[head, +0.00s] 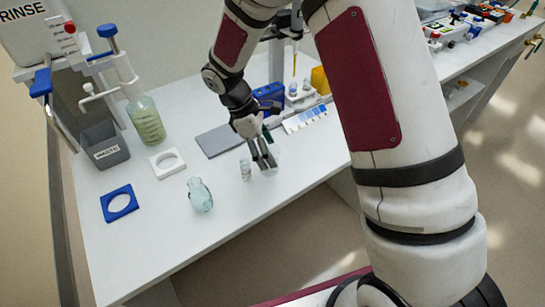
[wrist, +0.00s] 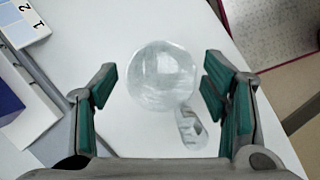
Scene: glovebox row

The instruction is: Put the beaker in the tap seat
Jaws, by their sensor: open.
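The beaker is clear glass. In the wrist view its round shape (wrist: 162,76) lies between my finger pads, with a gap on both sides. In the head view it shows faintly (head: 271,170) at my fingertips, partly hidden. My gripper (head: 264,158) is open and points down over the bench; in the wrist view its teal pads (wrist: 157,84) stand apart around the beaker. A white square seat with a round hole (head: 167,163) and a blue one (head: 119,204) lie at the left. I cannot tell which is the tap seat.
A small vial (head: 245,170) stands close beside the beaker; it also shows in the wrist view (wrist: 190,128). A pale glass flask (head: 200,196), grey waste bin (head: 105,150), green-tinted bottle (head: 147,124) and grey mat (head: 219,140) are left.

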